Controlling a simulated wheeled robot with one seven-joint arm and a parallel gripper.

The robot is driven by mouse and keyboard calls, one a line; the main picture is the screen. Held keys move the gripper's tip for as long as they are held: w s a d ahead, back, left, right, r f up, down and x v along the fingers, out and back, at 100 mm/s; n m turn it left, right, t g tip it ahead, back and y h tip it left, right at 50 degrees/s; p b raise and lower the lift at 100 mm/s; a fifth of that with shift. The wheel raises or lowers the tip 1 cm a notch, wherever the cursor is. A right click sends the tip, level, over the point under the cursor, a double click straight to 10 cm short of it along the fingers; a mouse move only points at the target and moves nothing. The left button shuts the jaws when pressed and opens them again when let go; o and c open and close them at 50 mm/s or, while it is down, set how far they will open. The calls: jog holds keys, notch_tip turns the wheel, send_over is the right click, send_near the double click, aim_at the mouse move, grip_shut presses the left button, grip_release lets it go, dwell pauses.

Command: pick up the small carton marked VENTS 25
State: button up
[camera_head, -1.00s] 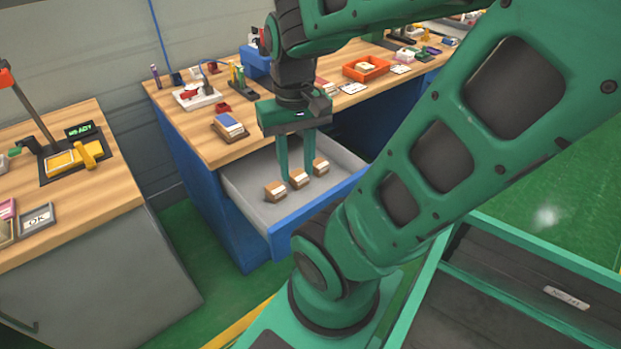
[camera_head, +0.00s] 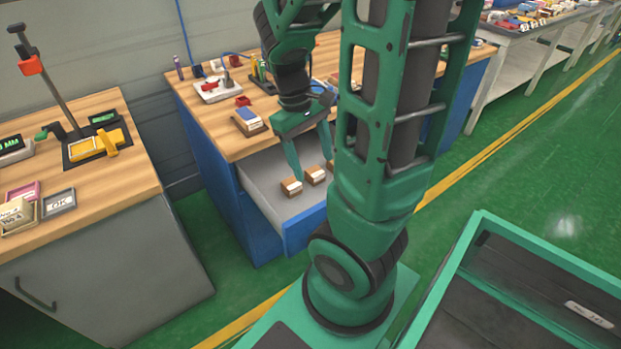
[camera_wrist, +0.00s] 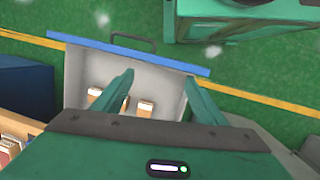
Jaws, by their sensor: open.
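Three small brown-and-white cartons lie in a row in the open grey drawer (camera_head: 258,180): a near one (camera_head: 291,187), a middle one (camera_head: 315,175) and a far one (camera_head: 331,165), partly hidden by my arm. No marking is legible, so I cannot tell which is VENTS 25. My gripper (camera_head: 312,167) is open and empty, its fingers pointing down over the drawer. In the wrist view, my gripper (camera_wrist: 159,79) has its fingers spread; one carton (camera_wrist: 146,106) shows between them, another (camera_wrist: 94,95) lies left of the left finger, and that finger partly hides the third (camera_wrist: 125,103).
The blue drawer front (camera_wrist: 100,46) and its side walls surround the cartons. The wooden bench top (camera_head: 215,130) above holds a blue-and-white stack (camera_head: 249,121) and several tools. A second bench (camera_head: 120,170) stands at left. A green-rimmed bin (camera_head: 480,222) is at lower right.

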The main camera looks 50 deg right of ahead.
aim_at(315, 170)
jog(key=w+d+f+n+h, duration=1)
jog(key=w+f+n+h, duration=0.2)
jog(key=w+f+n, duration=0.4)
jog(key=shift+n+g, duration=0.3)
jog(key=shift+n, duration=0.2)
jog(key=f, duration=0.4)
jog(key=s+d+f, duration=0.1)
jog(key=f, duration=0.1)
jog(key=shift+x, duration=3.35)
jog(key=shift+w, duration=0.1)
jog(key=shift+c, duration=0.6)
jog(key=c, duration=1.1)
